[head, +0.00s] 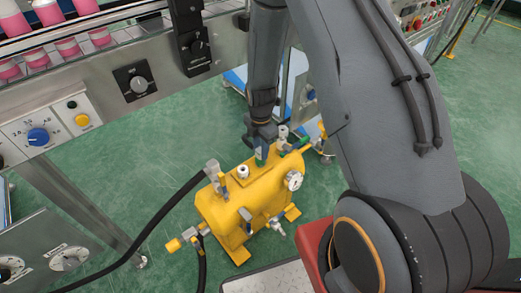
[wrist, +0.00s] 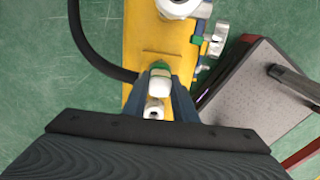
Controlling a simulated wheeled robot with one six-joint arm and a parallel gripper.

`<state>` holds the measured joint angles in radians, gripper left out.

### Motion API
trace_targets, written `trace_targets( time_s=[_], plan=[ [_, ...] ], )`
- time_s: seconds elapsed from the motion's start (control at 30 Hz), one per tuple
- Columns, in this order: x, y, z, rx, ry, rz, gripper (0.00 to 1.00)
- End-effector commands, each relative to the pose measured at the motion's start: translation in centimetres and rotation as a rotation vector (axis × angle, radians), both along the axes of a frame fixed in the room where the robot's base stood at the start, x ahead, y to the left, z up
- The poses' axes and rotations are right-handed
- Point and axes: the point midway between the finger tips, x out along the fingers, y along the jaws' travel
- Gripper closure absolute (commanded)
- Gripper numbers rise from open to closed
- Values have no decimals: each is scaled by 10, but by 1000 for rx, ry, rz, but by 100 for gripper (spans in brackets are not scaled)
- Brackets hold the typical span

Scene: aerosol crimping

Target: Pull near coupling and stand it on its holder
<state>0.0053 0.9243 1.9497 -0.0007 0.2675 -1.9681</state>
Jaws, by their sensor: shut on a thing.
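The yellow tank (head: 240,205) stands on the green floor in the head view. My gripper (head: 262,150) reaches down over its far right end. It is shut on a coupling with a green band and a pale metal body (wrist: 160,82), seen between the fingers in the wrist view (wrist: 168,100). The green band also shows below the fingers in the head view (head: 261,158). The coupling looks upright; whether its lower end touches the tank is hidden. I cannot tell which fitting is its holder.
A black hose (head: 165,215) runs to a fitting (head: 212,170) at the tank's left end. A white knob (head: 242,171) and a round gauge (head: 293,180) are on the tank. Another green-and-metal fitting (head: 298,145) is to the right of my gripper. Machine panels (head: 60,130) stand at left.

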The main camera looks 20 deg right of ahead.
Motion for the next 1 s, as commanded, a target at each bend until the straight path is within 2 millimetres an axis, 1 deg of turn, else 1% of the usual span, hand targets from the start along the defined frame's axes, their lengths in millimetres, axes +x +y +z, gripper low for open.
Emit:
trace_targets(
  time_s=[0.37,0.4,0.47,0.5,0.53,0.83,0.93,1.0],
  plan=[
    [0,0,-2,0,0,0,100],
    [0,0,-2,0,0,0,72],
    [0,0,-2,0,0,0,61],
    [0,0,-2,0,0,0,55],
    [0,0,-2,0,0,0,53],
    [0,0,0,0,0,0,53],
    [1,0,9,0,-2,0,53],
    [1,0,20,0,-3,0,53]
  ],
)
